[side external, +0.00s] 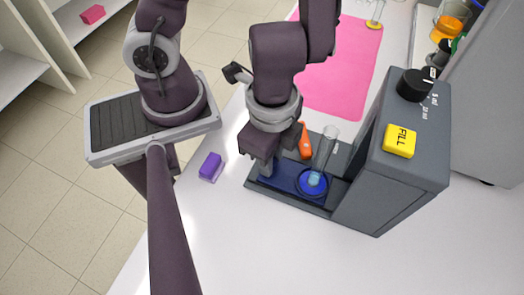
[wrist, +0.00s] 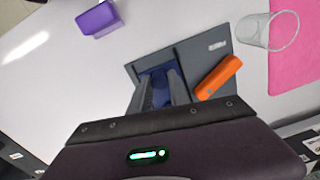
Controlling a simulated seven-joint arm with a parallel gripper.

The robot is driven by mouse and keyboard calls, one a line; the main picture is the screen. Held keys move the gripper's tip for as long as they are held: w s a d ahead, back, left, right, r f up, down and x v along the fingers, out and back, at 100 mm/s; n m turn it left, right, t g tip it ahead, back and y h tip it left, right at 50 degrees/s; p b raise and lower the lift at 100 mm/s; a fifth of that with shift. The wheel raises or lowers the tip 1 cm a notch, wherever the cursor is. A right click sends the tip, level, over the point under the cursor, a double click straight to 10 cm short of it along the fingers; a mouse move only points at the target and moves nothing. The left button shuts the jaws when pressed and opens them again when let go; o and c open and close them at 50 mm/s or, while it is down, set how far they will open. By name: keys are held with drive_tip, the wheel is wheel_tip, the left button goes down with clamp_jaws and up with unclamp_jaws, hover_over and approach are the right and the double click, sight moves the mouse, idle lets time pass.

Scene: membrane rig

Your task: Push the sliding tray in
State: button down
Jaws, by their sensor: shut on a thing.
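The blue sliding tray (side external: 283,185) lies in the dark grey base, reaching out to the left of the tall grey housing (side external: 400,150) in the side view. A clear glass tube (side external: 328,152) stands over its round blue right part, with something pale blue low inside. My gripper (side external: 266,168) is down at the tray's left end, its fingers shut on the tray there. In the wrist view my gripper (wrist: 158,84) shows both fingers against the blue of the tray (wrist: 160,71); the exact grip is hidden between them.
An orange object (side external: 305,140) lies beside the tray, close to my gripper. A purple block (side external: 210,167) sits on the white table to the left. A clear glass (wrist: 266,32) stands near the pink mat (side external: 340,75). The housing carries a yellow FILL button (side external: 400,141) and black knob (side external: 415,84).

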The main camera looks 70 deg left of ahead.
sight(319, 184)
drive_tip(key=w+d, duration=0.7)
drive_tip(key=c, duration=1.3)
unclamp_jaws()
drive_tip(key=shift+o, duration=0.5)
drive_tip(key=shift+s+a, duration=0.1)
